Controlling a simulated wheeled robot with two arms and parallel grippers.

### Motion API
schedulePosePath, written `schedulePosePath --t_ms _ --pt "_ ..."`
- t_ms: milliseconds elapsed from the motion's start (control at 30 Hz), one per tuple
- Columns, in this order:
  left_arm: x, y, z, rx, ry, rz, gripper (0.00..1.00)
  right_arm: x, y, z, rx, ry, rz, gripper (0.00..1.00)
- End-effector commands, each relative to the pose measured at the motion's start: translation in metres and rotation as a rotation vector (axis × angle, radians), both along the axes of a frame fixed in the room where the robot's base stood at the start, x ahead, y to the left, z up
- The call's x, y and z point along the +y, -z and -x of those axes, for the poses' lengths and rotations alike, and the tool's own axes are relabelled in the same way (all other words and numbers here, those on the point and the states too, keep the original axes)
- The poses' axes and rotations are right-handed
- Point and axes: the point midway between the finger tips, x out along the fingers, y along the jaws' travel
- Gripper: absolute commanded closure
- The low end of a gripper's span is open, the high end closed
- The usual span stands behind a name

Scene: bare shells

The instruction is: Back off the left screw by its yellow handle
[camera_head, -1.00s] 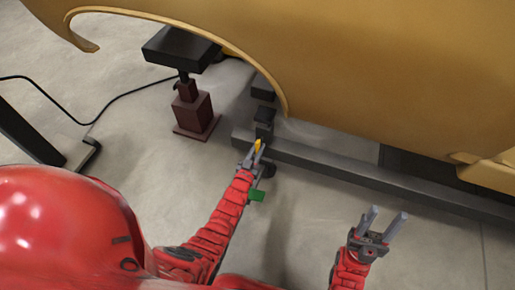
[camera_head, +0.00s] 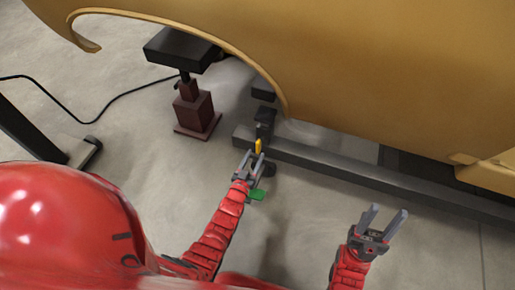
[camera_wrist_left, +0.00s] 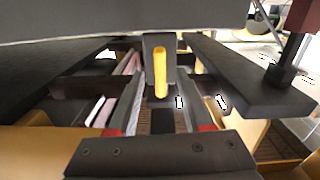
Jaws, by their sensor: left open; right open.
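The yellow handle (camera_head: 258,146) stands roughly upright at the dark clamp (camera_head: 264,118) on the left end of the long dark beam. In the left wrist view the handle (camera_wrist_left: 160,72) is a yellow bar in front of a dark block, close to the picture's middle. My left gripper (camera_head: 253,157) is open just below the handle, its fingers pointing toward it. I cannot tell whether a finger touches it. The screw's shaft is not clearly visible. My right gripper (camera_head: 388,213) is open and empty, well to the right, over bare floor.
The long dark beam (camera_head: 340,168) runs rightward beneath the gold car shell (camera_head: 390,75). A dark red jack (camera_head: 195,110) with a black pad stands left of the clamp. A green piece (camera_head: 257,195) shows beside my left wrist. Floor in front is clear.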

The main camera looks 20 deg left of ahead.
Motion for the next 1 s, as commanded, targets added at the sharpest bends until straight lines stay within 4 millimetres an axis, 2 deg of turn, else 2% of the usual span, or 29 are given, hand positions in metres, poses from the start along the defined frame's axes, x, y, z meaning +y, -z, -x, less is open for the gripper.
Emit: schedulePosePath --t_ms 100,200,433,633,1000 --pt "0.001 -0.001 0.035 0.007 -0.001 0.000 0.50 0.000 -0.011 0.000 0.000 0.000 0.000 0.50" --pt "0.002 -0.002 0.061 0.004 0.000 0.000 0.50 0.000 -0.017 0.000 0.000 0.000 0.000 0.50" --pt "0.004 -0.001 0.109 0.003 -0.001 0.001 0.50 0.000 -0.025 0.000 0.000 0.000 0.000 0.50" --pt "0.005 0.000 0.127 0.002 -0.001 0.001 0.50 0.000 -0.027 0.000 0.000 0.000 0.000 0.50" --pt "0.004 -0.002 0.128 -0.006 0.001 0.001 0.50 0.000 -0.027 0.000 0.000 0.000 0.000 0.50"
